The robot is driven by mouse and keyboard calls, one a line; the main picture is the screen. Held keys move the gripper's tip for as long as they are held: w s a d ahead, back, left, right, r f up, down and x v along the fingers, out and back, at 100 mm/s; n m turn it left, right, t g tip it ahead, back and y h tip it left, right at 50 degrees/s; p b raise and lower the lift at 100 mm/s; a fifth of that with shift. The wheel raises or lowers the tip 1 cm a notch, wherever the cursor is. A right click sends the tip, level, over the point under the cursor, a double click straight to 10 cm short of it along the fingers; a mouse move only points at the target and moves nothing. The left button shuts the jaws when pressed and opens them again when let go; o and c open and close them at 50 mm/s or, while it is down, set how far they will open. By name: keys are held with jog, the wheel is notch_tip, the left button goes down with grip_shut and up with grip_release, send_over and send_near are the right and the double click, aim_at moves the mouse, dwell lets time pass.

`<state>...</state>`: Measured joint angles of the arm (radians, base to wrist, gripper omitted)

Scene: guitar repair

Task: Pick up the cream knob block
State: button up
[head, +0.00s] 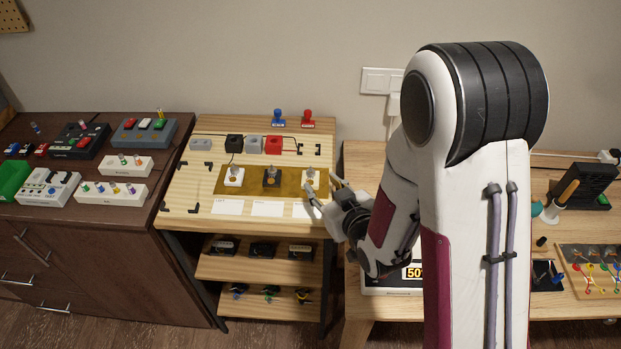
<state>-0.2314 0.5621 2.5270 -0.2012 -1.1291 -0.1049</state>
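A gold-brown plate (252,188) lies on the light wooden bench and bears three small knob blocks in a row. The right block (310,179) looks cream with a metal-coloured knob on top. The left block (234,178) looks white, and the middle block (271,179) is black. My gripper (322,186) is open at the right end of the plate. One finger is at the front of the cream block and the other is to its right. Whether either finger touches the block cannot be told.
Behind the plate stand a black block (234,143), a grey block (254,145) and a red block (273,145). Blue and red stamps (307,118) are at the back. White labels (267,208) lie in front. A dark cabinet with pedals is at left.

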aim_at(311, 171)
jog(key=shift+x, duration=1.1)
jog(key=shift+r+x, duration=0.15)
jog(key=shift+x, duration=1.15)
jog(key=shift+r+x, duration=0.1)
jog(key=shift+x, duration=1.25)
jog(key=shift+w, duration=0.1)
grip_shut()
